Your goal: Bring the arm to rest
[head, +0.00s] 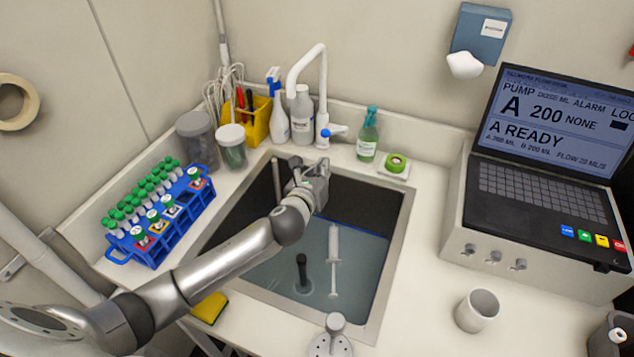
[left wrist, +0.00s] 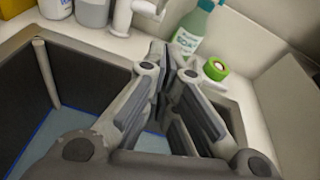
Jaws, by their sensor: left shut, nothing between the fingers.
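My left arm (head: 225,258) reaches in from the left over the sink (head: 384,290). My left gripper (head: 318,172) is above the back part of the sink, in front of the white faucet (head: 322,90). In the left wrist view its fingers (left wrist: 168,62) are closed together with nothing held between them. The fingertips point toward the back rim, near the green soap bottle (left wrist: 193,30). My right gripper does not show in either view.
Water in the sink holds a syringe-like object (head: 334,262) and a dark item (head: 302,272). A blue rack (head: 172,240) of green-capped tubes stands left. A pump console (head: 540,195) and white cup (head: 477,310) stand right.

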